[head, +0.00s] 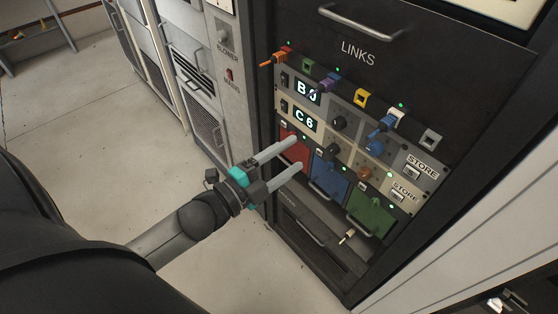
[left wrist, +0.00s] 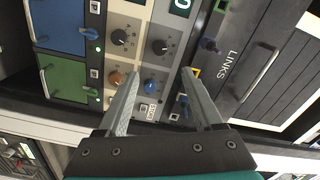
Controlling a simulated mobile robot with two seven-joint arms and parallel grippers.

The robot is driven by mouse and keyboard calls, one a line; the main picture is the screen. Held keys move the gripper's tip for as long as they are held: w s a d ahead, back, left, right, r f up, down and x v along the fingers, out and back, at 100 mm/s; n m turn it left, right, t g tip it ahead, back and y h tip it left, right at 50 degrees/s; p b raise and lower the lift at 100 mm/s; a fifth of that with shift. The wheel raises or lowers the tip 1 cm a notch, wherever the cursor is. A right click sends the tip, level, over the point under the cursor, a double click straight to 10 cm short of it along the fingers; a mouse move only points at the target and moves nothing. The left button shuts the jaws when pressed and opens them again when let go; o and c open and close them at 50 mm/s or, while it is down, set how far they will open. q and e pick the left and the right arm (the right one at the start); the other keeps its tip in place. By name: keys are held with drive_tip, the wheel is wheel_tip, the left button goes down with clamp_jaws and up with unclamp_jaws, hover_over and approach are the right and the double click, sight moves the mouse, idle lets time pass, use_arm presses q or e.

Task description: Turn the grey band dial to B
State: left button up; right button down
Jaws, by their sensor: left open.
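The grey panel (head: 353,118) has a lit display (head: 306,90) showing B and what looks like 0. A dark dial (head: 339,123) sits on this panel, with a blue knob (head: 375,147) beside it; the dial's markings are too small to read. In the left wrist view the dark dial (left wrist: 160,47) and blue knob (left wrist: 151,86) both show. My left gripper (head: 296,154) is open and empty, in front of the rack. In the left wrist view its fingertips (left wrist: 161,72) frame the area around the blue knob, with the dark dial just beyond. No contact shows. My right gripper is not visible.
Below is a beige panel reading C 6 (head: 305,117) with a dark knob (head: 331,149) and an orange knob (head: 365,173). Coloured plugs and cables project above, including a blue plug (head: 383,126). Red, blue and green (head: 371,212) doors lie below. Open floor lies left.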

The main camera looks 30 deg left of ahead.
use_arm(q)
drive_tip(key=shift+v, duration=1.15)
